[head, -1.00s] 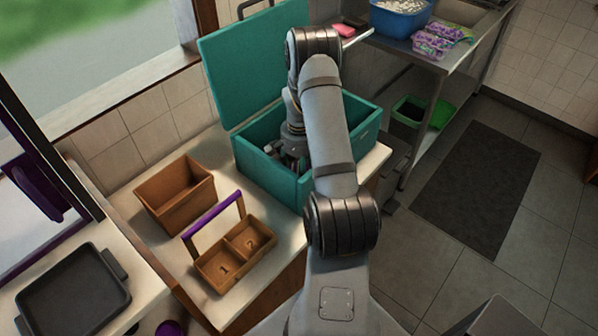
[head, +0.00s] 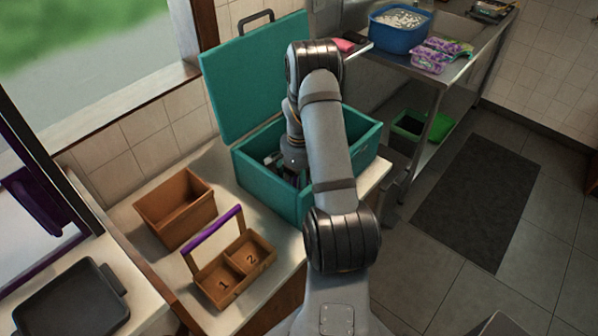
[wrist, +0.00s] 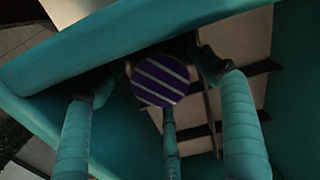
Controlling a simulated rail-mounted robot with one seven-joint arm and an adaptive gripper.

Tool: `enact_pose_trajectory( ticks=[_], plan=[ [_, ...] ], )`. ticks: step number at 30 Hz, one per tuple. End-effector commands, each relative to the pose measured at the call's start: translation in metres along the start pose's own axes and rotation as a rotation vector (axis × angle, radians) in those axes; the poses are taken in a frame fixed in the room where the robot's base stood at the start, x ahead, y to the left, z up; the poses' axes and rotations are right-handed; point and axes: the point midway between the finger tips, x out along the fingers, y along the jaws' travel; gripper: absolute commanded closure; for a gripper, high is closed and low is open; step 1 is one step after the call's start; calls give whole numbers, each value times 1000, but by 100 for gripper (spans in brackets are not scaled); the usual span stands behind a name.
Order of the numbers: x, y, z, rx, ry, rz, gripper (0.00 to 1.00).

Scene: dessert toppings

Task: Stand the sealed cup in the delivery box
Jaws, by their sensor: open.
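The delivery box (head: 268,183) is a teal box with its lid standing open, on the counter in the head view. My gripper (head: 288,178) reaches down inside it, its fingertips mostly hidden by the box's wall. In the wrist view my gripper (wrist: 160,82) has its fingers spread wide and apart. Between them shows the sealed cup's round purple lid with pale stripes (wrist: 160,80). The cup is inside the box beside a beige slotted divider (wrist: 240,55). Its body is hidden below the lid, so I cannot tell whether a finger touches it.
A brown open bin (head: 176,207) and a two-part caddy with a purple handle (head: 232,268), marked 1 and 2, stand left of the box. A blue tub (head: 398,32) stands on the steel bench. A dark tray (head: 70,300) lies at lower left.

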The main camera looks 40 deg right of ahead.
Motion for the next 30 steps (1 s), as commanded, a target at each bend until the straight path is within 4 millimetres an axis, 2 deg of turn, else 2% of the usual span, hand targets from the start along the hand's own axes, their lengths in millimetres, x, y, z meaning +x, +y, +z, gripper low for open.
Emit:
enact_pose_trajectory(
  ticks=[9, 15, 21, 30],
  plan=[
    [-68, -1, -2, 0, 7, -3, 27],
    [-100, 0, -1, 0, 3, -2, 27],
    [-111, 0, 0, 0, 1, 0, 27],
    [-111, 0, 0, 0, 0, 0, 27]
  ],
)
